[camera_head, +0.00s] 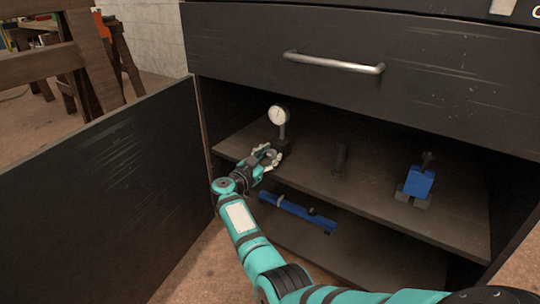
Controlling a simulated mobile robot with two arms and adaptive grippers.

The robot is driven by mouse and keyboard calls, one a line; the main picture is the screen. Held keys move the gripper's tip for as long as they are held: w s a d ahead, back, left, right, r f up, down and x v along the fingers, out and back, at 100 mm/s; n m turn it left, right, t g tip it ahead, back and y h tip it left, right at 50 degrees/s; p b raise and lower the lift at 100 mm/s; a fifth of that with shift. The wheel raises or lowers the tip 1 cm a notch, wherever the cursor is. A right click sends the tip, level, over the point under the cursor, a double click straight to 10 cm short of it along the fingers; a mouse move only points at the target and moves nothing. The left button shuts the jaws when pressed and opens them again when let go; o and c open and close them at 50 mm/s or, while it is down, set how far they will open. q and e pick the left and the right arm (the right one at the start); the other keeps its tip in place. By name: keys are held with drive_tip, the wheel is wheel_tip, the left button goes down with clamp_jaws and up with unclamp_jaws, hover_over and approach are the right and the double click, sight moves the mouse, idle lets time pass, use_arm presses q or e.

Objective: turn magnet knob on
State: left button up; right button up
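A dial gauge (279,115) with a round white face stands upright on a post at the left of the upper shelf. Its dark magnet base (285,145) sits on the shelf, partly hidden by my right gripper. The knob is too small and dark to make out. My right gripper (271,154) is just in front of the base, with its pale fingers spread apart. I cannot tell whether a finger touches the base. My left gripper is not in view.
The upper shelf (370,190) also holds a small dark block (340,158) and a blue clamp-like tool (418,182). A long blue bar (298,212) lies on the lower shelf. The open door (100,200) stands left, and a drawer (380,60) is above.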

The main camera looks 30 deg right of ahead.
drive_tip(key=shift+o, duration=1.4)
drive_tip(key=v, duration=0.7)
drive_tip(key=shift+a, duration=0.25)
drive_tip(key=shift+s, duration=0.1)
